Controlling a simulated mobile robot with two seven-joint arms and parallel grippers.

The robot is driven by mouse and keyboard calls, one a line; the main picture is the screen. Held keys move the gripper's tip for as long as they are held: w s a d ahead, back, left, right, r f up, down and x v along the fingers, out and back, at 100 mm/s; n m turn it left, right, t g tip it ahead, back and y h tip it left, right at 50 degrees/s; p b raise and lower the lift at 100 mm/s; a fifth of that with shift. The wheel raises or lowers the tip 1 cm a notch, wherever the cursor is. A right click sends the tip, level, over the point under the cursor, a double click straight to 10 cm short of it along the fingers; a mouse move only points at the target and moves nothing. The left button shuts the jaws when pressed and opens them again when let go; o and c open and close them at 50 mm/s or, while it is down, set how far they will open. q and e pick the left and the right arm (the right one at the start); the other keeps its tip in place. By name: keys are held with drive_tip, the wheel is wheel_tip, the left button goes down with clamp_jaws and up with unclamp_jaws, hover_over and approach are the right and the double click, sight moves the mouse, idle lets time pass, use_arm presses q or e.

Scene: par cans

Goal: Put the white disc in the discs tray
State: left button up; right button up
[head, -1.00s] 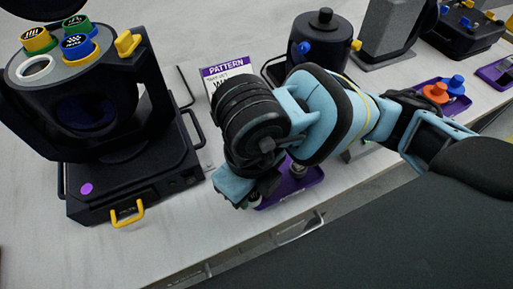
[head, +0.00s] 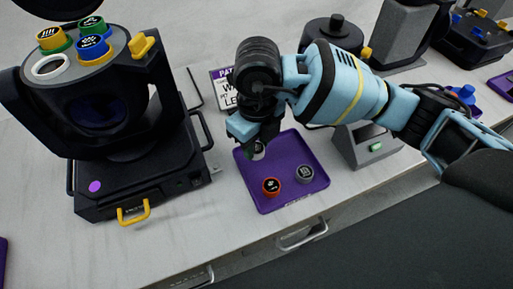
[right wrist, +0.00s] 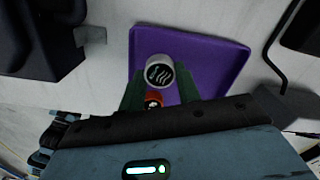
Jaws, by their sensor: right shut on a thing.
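The white disc (right wrist: 159,72), with a dark top bearing white wavy marks, is between the fingers of my right gripper (right wrist: 160,92). In the head view my right gripper (head: 255,145) hangs at the back-left part of the purple discs tray (head: 255,190), shut on the white disc (head: 258,150), which is partly hidden by the fingers. The disc appears held above the tray; the exact height is hard to tell. The tray holds a red disc (head: 271,187) and a grey disc (head: 303,174) near its front. My left gripper is not in view.
A black moving-head lamp (head: 130,165) stands left of the tray, with green, blue and yellow discs and an empty white ring (head: 51,67) on top. A pattern sign (head: 225,92) stands behind. A grey device with a green button (head: 375,147) is to the right.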

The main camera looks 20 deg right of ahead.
sight(257, 148)
drive_tip(key=shift+f, duration=1.25)
drive_tip(key=shift+f, duration=0.1)
drive_tip(key=o, duration=0.7)
drive_tip(key=shift+f, duration=0.1)
drive_tip(key=shift+c, duration=0.2)
drive_tip(key=shift+r, duration=0.65)
wheel_tip(257, 148, up, 11)
drive_tip(key=shift+p, duration=0.4)
drive_tip(key=shift+s, duration=0.1)
